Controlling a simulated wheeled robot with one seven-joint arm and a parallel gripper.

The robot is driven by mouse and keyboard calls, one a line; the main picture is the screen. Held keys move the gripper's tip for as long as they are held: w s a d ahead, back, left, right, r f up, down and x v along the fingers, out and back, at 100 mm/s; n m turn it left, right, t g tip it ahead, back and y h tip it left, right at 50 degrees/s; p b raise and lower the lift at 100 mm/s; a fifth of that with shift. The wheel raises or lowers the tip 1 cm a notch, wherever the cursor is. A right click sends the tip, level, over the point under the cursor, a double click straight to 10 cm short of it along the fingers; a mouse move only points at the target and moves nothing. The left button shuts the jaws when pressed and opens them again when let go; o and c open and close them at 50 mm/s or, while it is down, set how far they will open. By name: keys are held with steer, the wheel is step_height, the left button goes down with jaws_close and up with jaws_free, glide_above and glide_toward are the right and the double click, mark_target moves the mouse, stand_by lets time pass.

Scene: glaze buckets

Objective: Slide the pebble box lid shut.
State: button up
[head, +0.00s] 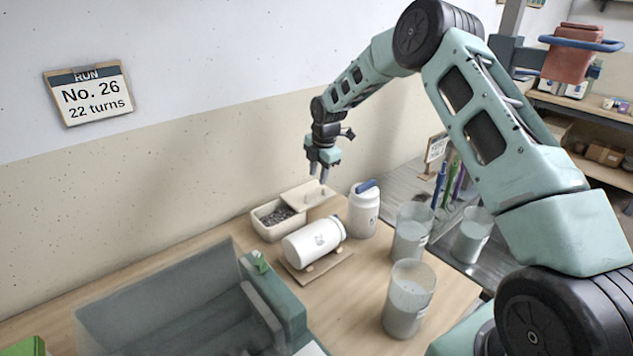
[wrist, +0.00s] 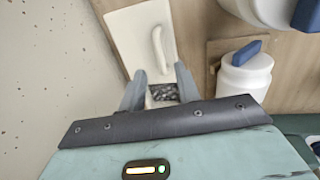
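The pebble box (head: 268,232) is a pale rectangular box on the table near the wall. Grey pebbles show in its open left part. Its cream lid (head: 299,190) sits off to the right, leaving part of the box uncovered. In the wrist view, the lid (wrist: 130,38) carries a raised bar handle (wrist: 158,48), and pebbles (wrist: 163,92) show between my fingers. My gripper (head: 321,178) points down above the lid's right side. Its two fingers stand apart in the wrist view (wrist: 160,74), with nothing held between them. Whether the tips touch the lid is unclear.
A white jar with a blue cap (head: 364,210) stands close right of the box. Another white jar (head: 312,243) lies on a wooden cradle in front. Several glass beakers (head: 408,300) stand to the right. A large grey-green basin (head: 150,310) fills the front left.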

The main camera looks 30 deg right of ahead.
mark_target(316, 190)
steer(key=shift+w+a+f+p, duration=0.1)
steer(key=shift+w+f+p, duration=0.15)
steer(key=shift+f, duration=0.95)
steer(key=shift+w+f+p, duration=0.1)
steer(key=shift+w+f, duration=0.1)
steer(key=shift+f, duration=1)
steer(key=shift+a, duration=0.1)
jaws_close()
